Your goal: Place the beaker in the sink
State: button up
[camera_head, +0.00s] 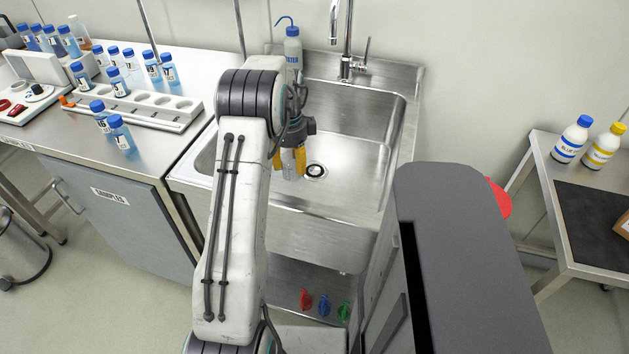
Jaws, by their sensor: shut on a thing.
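The sink (360,130) is a steel basin in the middle of the view, with a drain (316,170) in its floor. My gripper (289,163), with yellow-orange fingers, is over the left part of the basin and points down. It is shut on a clear glass vessel, likely the beaker (292,170), which shows between and below the fingers. The beaker appears just left of the drain in the picture. My arm hides the left side of the sink, and I cannot tell whether the beaker touches the basin floor.
A tap (346,60) and a blue-capped wash bottle (293,48) stand at the sink's back edge. The left counter holds a white rack (140,106) and several blue-capped bottles. A right table holds a blue-capped bottle (574,140) and a yellow-capped bottle (604,147). The basin's right side is clear.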

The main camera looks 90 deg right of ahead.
aim_at(294, 175)
jog(key=f, duration=0.5)
jog(key=shift+s, duration=0.25)
jog(key=shift+f, duration=2.5)
jog(key=shift+f, duration=0.15)
jog(key=o, duration=1.1)
notch_tip(294, 175, up, 12)
jog(key=shift+r, duration=0.15)
jog(key=shift+w, duration=0.1)
